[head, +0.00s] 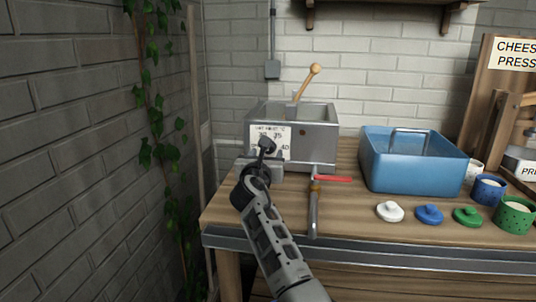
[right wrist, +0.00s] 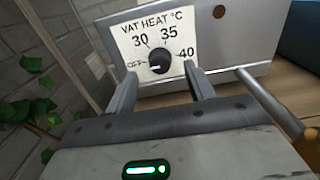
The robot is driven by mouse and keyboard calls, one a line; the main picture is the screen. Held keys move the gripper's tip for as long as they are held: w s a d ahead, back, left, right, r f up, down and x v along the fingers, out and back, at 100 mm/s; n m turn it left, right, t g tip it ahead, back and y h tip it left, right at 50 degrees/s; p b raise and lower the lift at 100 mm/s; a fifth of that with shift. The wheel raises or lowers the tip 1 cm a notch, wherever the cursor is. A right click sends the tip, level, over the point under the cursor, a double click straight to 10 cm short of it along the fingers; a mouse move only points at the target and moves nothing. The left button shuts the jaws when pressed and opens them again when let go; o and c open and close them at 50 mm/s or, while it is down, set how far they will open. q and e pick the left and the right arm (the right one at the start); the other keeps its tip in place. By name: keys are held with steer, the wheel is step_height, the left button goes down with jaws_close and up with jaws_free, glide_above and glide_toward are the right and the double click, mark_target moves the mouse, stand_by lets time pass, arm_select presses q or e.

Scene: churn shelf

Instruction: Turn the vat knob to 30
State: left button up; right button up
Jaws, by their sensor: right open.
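The metal vat (head: 318,145) stands on the wooden table against the brick wall. Its white dial plate (right wrist: 128,40) reads "VAT HEAT °C" with OFF, 30, 35 and 40. The black vat knob (right wrist: 158,60) sits in the middle of the plate, and its pale mark appears to lie toward the OFF side. My right gripper (right wrist: 161,74) is open in front of the dial, with one finger to each side of the knob in the picture. I cannot tell whether a finger touches it. In the head view my right gripper (head: 266,146) hides the knob. My left gripper is not in view.
A valve pipe with a red handle (head: 334,179) is right of my right gripper. A blue tub (head: 415,175), a white lid (head: 390,211), a blue lid (head: 429,214) and a green lid (head: 467,217) are farther right. An ivy-covered wall (head: 80,140) stands left.

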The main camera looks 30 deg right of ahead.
steer(key=shift+b+x, duration=0.45)
steer(key=shift+x, duration=1.55)
steer(key=shift+c, duration=0.2)
steer(key=c, duration=0.9)
